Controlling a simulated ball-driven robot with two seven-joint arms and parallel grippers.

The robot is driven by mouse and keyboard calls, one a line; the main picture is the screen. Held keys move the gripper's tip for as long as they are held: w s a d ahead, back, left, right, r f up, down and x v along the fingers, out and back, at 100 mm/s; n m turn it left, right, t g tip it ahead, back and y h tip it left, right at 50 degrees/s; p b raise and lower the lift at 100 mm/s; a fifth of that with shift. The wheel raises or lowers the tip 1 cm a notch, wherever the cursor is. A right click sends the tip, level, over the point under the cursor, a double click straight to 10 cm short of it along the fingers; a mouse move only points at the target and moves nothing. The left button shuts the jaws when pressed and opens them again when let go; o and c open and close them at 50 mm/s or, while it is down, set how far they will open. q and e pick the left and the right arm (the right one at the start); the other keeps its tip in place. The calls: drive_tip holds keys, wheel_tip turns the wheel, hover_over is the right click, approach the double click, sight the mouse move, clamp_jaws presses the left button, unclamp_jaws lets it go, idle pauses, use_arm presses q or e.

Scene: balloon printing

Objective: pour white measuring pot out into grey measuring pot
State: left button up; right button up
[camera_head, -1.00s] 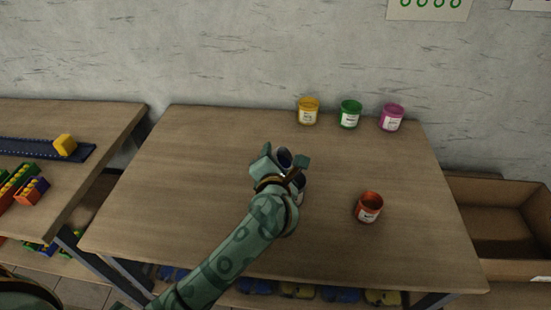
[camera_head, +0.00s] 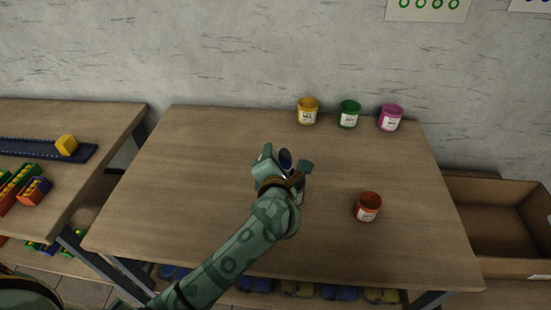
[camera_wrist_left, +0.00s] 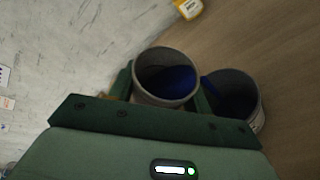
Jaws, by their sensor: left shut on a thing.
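My left gripper (camera_head: 285,163) is over the middle of the table, shut on a pale pot that I take for the white measuring pot (camera_head: 285,156). In the left wrist view this pot (camera_wrist_left: 165,78) sits between the fingers, with blue inside. A second pale pot, which I take for the grey measuring pot (camera_wrist_left: 238,100), is right beside it there, outside the fingers. Its inside is dark with some blue near its left rim; whether blue is flowing cannot be told. In the head view the second pot is mostly hidden behind my gripper. My right gripper is not in view.
An orange-red pot (camera_head: 368,207) stands to the right on the table (camera_head: 190,190). Yellow (camera_head: 307,112), green (camera_head: 349,115) and magenta (camera_head: 390,118) pots line the back edge by the wall. A cardboard box (camera_head: 510,268) is at the right. The table's left part is clear.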

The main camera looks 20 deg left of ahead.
use_arm(q)
drive_tip(key=shift+d+f+m+t+y+p, duration=0.15)
drive_tip(key=shift+m+t+y+p, duration=0.25)
drive_tip(key=shift+m+p, duration=0.65)
idle(2.1)
drive_tip(key=shift+d+f+m+t+y+p, duration=0.15)
drive_tip(key=shift+m+t+y+p, duration=0.1)
drive_tip(key=shift+m, duration=0.35)
drive_tip(key=shift+d+f+m+t+y+p, duration=0.15)
drive_tip(key=shift+m+p, duration=0.1)
drive_tip(key=shift+m, duration=0.3)
idle(1.3)
drive_tip(key=shift+d+r+m+p, duration=0.1)
drive_tip(key=shift+r+m+p, duration=0.25)
drive_tip(key=shift+m+p, duration=0.15)
idle(0.6)
drive_tip(key=shift+d+r+m+t+y, duration=0.15)
drive_tip(key=shift+m+t+y, duration=0.15)
drive_tip(key=shift+m, duration=0.3)
idle(0.7)
